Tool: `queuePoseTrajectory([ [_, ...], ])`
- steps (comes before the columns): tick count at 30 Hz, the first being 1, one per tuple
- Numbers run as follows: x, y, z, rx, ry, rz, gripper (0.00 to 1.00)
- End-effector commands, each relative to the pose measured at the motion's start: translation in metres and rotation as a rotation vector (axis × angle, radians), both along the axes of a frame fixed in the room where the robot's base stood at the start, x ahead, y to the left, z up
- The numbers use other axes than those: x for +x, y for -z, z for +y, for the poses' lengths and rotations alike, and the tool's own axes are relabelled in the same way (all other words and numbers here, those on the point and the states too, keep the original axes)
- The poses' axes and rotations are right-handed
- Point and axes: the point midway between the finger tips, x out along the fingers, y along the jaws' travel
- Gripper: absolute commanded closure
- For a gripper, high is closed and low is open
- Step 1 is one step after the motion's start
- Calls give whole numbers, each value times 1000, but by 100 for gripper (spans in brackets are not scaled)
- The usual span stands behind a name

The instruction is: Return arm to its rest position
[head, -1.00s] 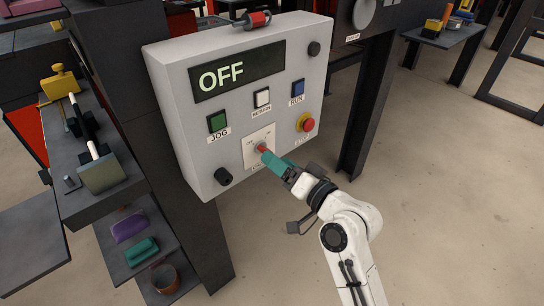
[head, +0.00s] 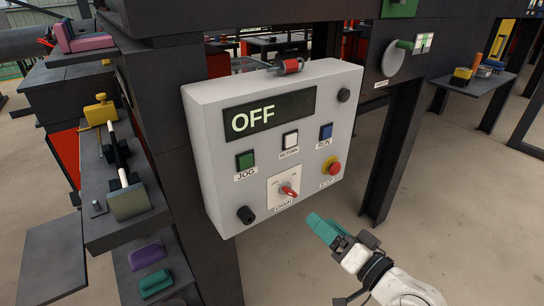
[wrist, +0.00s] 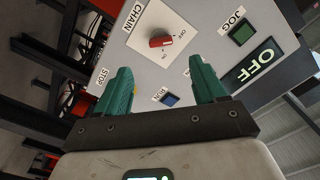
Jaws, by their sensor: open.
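My gripper (head: 322,228) is open and empty, with teal fingers, in front of and below the right part of the control box (head: 352,100). It is apart from the red chain knob (head: 288,190), which sits on a white plate at the bottom of the box. In the wrist view, the gap between my gripper's fingers (wrist: 163,85) is clear and the red knob (wrist: 160,41) is beyond it. The box display (head: 268,113) reads OFF.
The box carries a green JOG button (head: 245,160), a white RETURN button (head: 290,139), a blue RUN button (head: 326,131) and a red stop button (head: 333,168). A dark post (head: 393,150) stands to the right. Open floor (head: 470,190) lies at the lower right.

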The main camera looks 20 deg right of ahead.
Motion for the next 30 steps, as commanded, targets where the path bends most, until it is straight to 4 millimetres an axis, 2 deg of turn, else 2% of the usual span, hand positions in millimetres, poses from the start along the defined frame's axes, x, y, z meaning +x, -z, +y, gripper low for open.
queuePoseTrajectory([
  [5,-8,9,4,-57,-19,65,30],
  [8,-29,31,9,-175,-56,208,30],
  [11,-68,63,9,-341,-111,423,30],
  [15,-145,100,-5,-561,-190,760,30],
  [18,-199,110,-20,-679,-232,974,30],
  [21,-242,112,-33,-755,-261,1136,30],
  [25,-273,111,-42,-805,-280,1254,30],
  [30,-282,112,-45,-818,-284,1289,30],
])
